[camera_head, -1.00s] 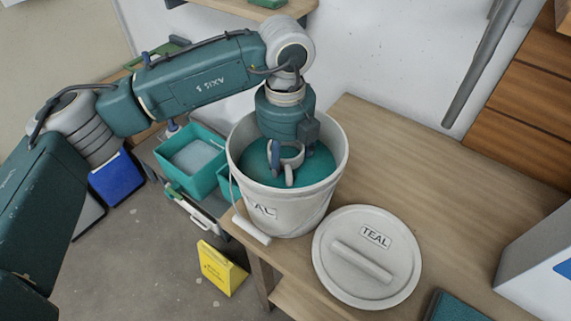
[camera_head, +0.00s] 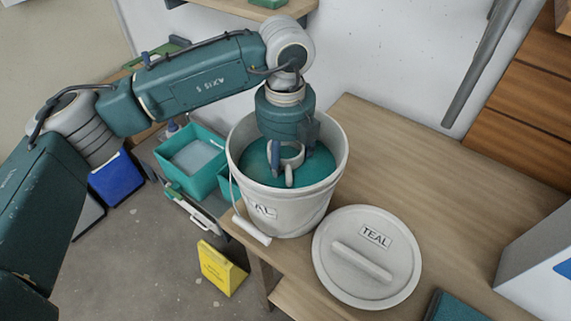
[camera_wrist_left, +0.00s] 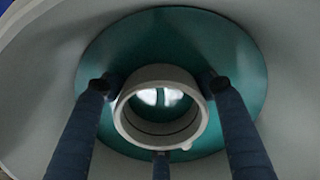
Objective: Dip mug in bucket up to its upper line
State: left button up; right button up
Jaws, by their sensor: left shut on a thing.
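The white mug (camera_head: 289,163) is inside the mouth of the white bucket (camera_head: 315,205), at the teal glaze (camera_head: 318,172). My left gripper (camera_head: 291,167) points down into the bucket and is shut on the mug. In the left wrist view the mug (camera_wrist_left: 158,128) shows from above as a pale ring between the dark fingers (camera_wrist_left: 160,92), with teal glaze (camera_wrist_left: 190,40) around it. My right gripper is out of view.
The round TEAL lid (camera_head: 345,285) lies on the wooden table (camera_head: 420,160), right of the bucket. The bucket's handle (camera_head: 250,229) hangs at the front left. A teal bin (camera_head: 215,178) and a yellow floor sign (camera_head: 218,268) stand left. The table behind the lid is clear.

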pick_arm(q)
jog(key=shift+r, duration=0.1)
jog(key=shift+r+p, duration=0.35)
jog(key=shift+r, duration=0.25)
notch_tip(320, 180, up, 7)
jog(key=p, duration=0.3)
jog(key=shift+r, duration=0.15)
dwell(1.5)
notch_tip(320, 180, up, 10)
jog(key=p, duration=0.5)
dwell(0.6)
